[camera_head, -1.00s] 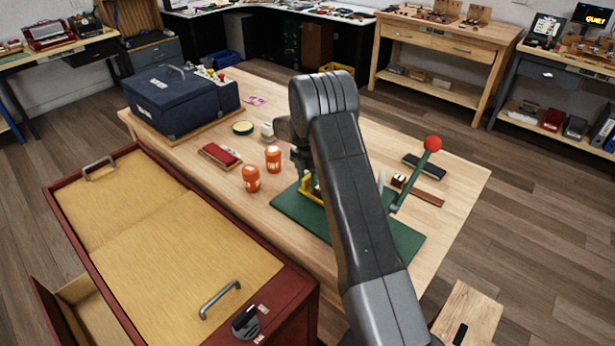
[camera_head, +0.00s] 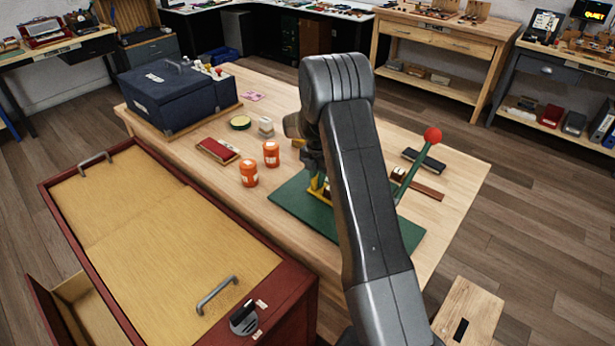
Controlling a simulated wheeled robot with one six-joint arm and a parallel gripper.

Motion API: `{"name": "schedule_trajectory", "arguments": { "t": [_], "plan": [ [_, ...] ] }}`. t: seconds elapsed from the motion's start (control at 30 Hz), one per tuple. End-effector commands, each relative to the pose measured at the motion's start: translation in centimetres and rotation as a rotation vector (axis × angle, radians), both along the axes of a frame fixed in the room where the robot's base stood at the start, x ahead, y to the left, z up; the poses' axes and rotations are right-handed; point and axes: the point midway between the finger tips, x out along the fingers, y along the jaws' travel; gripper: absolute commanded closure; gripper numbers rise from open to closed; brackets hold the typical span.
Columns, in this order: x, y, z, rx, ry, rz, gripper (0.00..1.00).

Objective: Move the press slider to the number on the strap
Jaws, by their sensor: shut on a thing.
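The green press base (camera_head: 289,205) lies on the wooden workbench, with a yellow part (camera_head: 320,190) standing on it and a green lever (camera_head: 413,170) topped by a red knob (camera_head: 432,135). My gripper (camera_head: 316,176) is low over the press at the yellow part, shut on part of the press. Its fingertips and the slider are mostly hidden, so I cannot make out the slider clearly. My arm covers the middle of the press. A brown strip (camera_head: 427,190), possibly the strap, lies right of the lever. No number is readable on it.
Two orange jars (camera_head: 249,173) (camera_head: 271,154) stand left of the press. A red pad (camera_head: 217,150), a round green-rimmed tin (camera_head: 241,122) and a dark blue case (camera_head: 172,95) are farther left. A black object (camera_head: 424,160) lies behind the strip. A red cabinet (camera_head: 160,245) stands in front.

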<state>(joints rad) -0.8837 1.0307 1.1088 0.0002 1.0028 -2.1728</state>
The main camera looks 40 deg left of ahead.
Motion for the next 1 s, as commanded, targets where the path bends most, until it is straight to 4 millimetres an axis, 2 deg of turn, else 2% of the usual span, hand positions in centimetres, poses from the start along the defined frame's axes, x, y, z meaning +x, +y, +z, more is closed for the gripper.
{"name": "schedule_trajectory", "arguments": {
  "t": [0.03,0.1,0.3,0.67,0.7,0.8,1.0],
  "plan": [
    [0.0,-1.4,-0.3,0.001,-0.001,-0.003,1.00],
    [-0.2,-2.9,-0.2,0.001,-0.001,-0.003,1.00],
    [-0.4,-5.8,0.0,0.001,-0.002,-0.001,1.00],
    [-0.5,-6.2,0.1,0.001,-0.002,0.000,1.00],
    [-0.5,-6.2,0.1,0.001,-0.002,0.000,0.78],
    [-0.5,-6.2,0.1,0.001,-0.002,0.000,0.62],
    [-0.5,-6.2,0.0,0.001,-0.001,0.000,0.62]
  ]
}}
